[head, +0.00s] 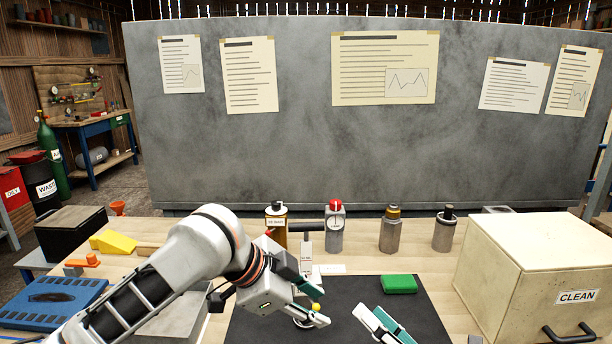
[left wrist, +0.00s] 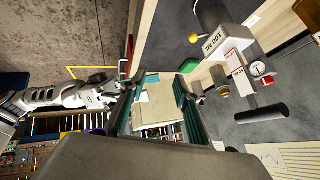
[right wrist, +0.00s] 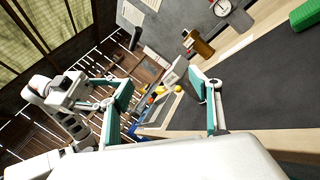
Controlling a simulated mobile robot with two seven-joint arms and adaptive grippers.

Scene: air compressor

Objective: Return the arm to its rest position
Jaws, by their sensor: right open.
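My left arm reaches in from the left in the head view. My left gripper (head: 318,306) is above the black mat (head: 258,325). A yellow ball (head: 316,307) shows between its fingertips there. In the left wrist view the fingers (left wrist: 158,100) are spread with nothing between them, and the yellow ball (left wrist: 193,38) is off to the side, apart from them. My right gripper (head: 385,326) is at the bottom of the head view, over the mat's right part. In the right wrist view its fingers (right wrist: 162,98) are apart and empty.
Several bottles and a red-topped gauge canister (head: 335,228) line the back of the bench. A green block (head: 398,284) lies on the mat. The CLEAN box (head: 520,262) stands right; a blue tray (head: 45,300) and a yellow wedge (head: 113,242) are left.

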